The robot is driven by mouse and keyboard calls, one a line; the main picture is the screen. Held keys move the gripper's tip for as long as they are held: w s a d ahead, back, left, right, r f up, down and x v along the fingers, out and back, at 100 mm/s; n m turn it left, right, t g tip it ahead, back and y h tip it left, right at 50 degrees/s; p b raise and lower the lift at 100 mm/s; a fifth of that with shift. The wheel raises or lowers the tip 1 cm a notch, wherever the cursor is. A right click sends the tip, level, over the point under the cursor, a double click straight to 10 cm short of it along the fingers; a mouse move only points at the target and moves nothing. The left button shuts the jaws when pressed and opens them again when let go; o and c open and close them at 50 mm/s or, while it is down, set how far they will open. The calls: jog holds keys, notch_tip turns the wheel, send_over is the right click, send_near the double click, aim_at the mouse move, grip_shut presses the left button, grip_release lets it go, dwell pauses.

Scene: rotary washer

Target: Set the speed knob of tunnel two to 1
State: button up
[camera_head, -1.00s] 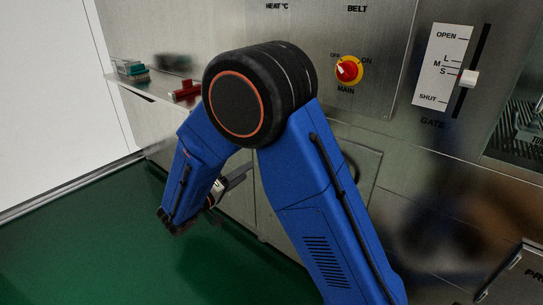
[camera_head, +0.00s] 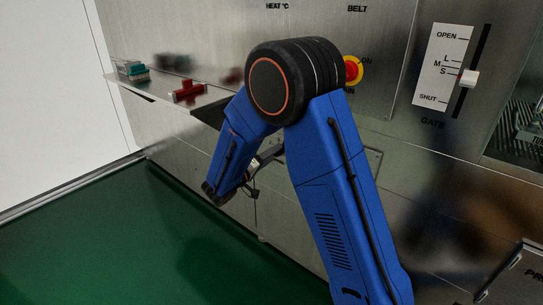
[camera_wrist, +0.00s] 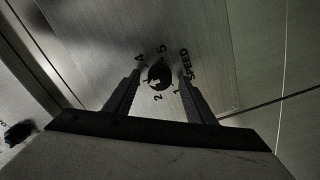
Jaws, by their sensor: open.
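The speed knob (camera_wrist: 159,78) is a small dark round knob on a metal panel in the wrist view. The digits 1, 2, 4 and 5 and the word SPEED show around it, turned sideways. Its pointer is too dark to read, and no tunnel number shows beside it. My gripper (camera_wrist: 158,73) is open, with one dark finger on each side of the knob in the picture. I cannot tell whether the fingers touch it. In the head view my arm hides the speed knob.
Another dark knob (camera_wrist: 18,133) shows at the wrist view's lower left. In the head view, a red and yellow MAIN switch (camera_head: 353,72) is partly behind my arm. A gate slider (camera_head: 469,78) is at right. Red (camera_head: 188,92) and teal (camera_head: 133,70) items lie on a ledge.

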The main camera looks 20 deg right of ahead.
jog(key=shift+w+d, duration=0.1)
jog(key=shift+d, duration=0.1)
jog(key=c, duration=1)
jog(key=shift+c, duration=0.2)
jog(key=shift+n, duration=0.3)
jog(key=shift+f+n, duration=0.1)
jog(key=shift+n, duration=11.6)
